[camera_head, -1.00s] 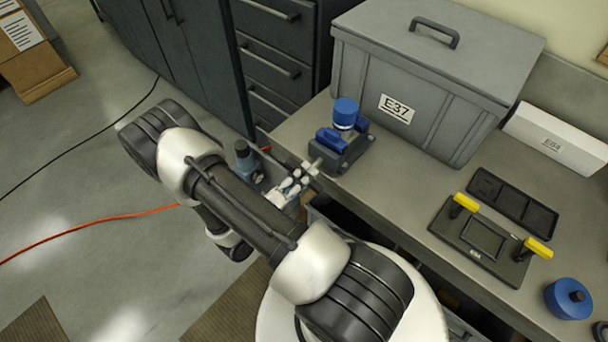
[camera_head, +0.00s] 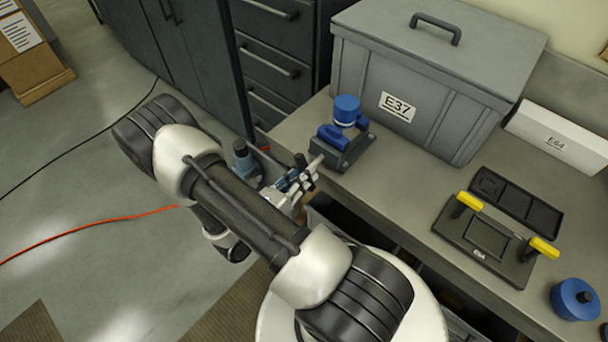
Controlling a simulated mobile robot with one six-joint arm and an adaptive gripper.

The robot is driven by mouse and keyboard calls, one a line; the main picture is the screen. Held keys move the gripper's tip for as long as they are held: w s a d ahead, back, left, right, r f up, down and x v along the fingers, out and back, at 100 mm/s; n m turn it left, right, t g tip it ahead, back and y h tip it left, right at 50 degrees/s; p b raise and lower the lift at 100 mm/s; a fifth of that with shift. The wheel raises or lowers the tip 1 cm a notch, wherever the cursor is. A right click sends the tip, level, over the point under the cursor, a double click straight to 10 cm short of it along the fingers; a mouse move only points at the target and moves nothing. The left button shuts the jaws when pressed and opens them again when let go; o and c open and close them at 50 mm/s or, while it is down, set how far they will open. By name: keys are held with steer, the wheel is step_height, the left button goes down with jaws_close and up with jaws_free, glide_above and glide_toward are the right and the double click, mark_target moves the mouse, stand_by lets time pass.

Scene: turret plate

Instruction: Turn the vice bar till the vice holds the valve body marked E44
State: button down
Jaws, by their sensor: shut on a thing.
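The vice (camera_head: 345,158) is a dark grey block with blue jaws (camera_head: 332,138) near the bench's left front edge. A blue round-topped part with a pale band, apparently the valve body (camera_head: 347,108), stands upright between the jaws. No E44 mark is readable on it, and I cannot tell whether both jaws touch it. The vice bar (camera_head: 317,162) shows as a short pale rod at the vice's front. My gripper (camera_head: 309,172) is shut on the bar, just off the bench edge; its fingertips partly hide the bar.
A grey lidded box marked E37 (camera_head: 440,85) stands close behind the vice. To the right are a dark plate with yellow handles (camera_head: 485,238), a black tray (camera_head: 515,205), a white box (camera_head: 558,138) and a blue round part (camera_head: 574,299). An open drawer lies below the bench edge.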

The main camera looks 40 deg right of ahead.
steer(key=shift+m+b, duration=0.3)
steer(key=shift+m, duration=0.8)
steer(key=c, duration=2)
jaws_free()
steer(key=o, duration=0.3)
steer(key=shift+a+r, duration=0.1)
steer(key=shift+a, duration=0.15)
steer(key=shift+o, duration=1.1)
steer(key=shift+d, duration=0.15)
steer(key=s+a, duration=0.1)
steer(key=a, duration=1.1)
